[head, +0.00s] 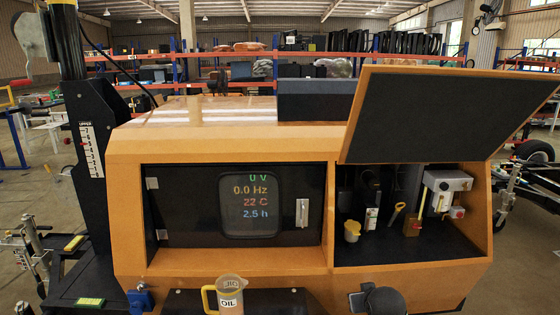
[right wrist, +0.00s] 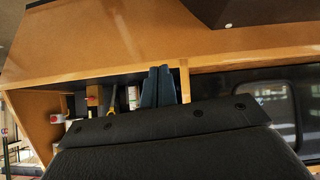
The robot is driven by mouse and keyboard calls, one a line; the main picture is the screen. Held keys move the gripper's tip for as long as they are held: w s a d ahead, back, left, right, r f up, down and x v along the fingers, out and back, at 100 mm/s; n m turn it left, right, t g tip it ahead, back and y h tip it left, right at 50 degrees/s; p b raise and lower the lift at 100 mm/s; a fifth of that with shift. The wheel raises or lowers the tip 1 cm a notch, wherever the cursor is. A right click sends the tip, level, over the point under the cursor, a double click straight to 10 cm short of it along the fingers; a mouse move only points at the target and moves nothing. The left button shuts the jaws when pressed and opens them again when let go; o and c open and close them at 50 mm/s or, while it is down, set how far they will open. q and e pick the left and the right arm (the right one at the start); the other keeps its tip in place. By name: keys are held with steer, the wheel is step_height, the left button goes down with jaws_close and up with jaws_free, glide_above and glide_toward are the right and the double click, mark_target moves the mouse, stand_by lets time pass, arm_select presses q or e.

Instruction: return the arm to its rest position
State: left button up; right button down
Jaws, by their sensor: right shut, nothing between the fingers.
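My right gripper (right wrist: 159,70) shows in the right wrist view as two blue-grey fingers pressed together, shut and empty. They point up past the dark wrist housing, in front of the open compartment. In the head view, a dark rounded part of my right arm (head: 384,301) shows at the bottom edge, below and in front of the compartment; its fingers cannot be made out there. My left gripper is not in view. The orange light tower housing (head: 230,146) fills the middle of the head view. Its compartment lid (head: 430,115) stands raised at the right.
The open compartment holds a yellow-capped part (head: 352,230), a yellow dipstick handle (head: 398,209) and a grey box (head: 447,181). An oil jug (head: 229,295) stands in front. A lit display (head: 251,203) is left of the compartment. The black mast (head: 90,165) rises at the left.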

steer(key=s+a+f+g, duration=0.2)
steer(key=s+f, duration=0.3)
steer(key=s, duration=0.9)
steer(key=s+a+f+g, duration=0.3)
steer(key=s+f, duration=0.3)
steer(key=s, duration=0.8)
steer(key=s+a+f+g+y, duration=0.1)
steer(key=s+a+f+g, duration=0.2)
steer(key=s, duration=1.1)
step_height(320, 180, down, 3)
steer(key=shift+s+f+n, duration=0.15)
steer(key=shift+f+n, duration=0.05)
steer(key=shift+n, duration=0.1)
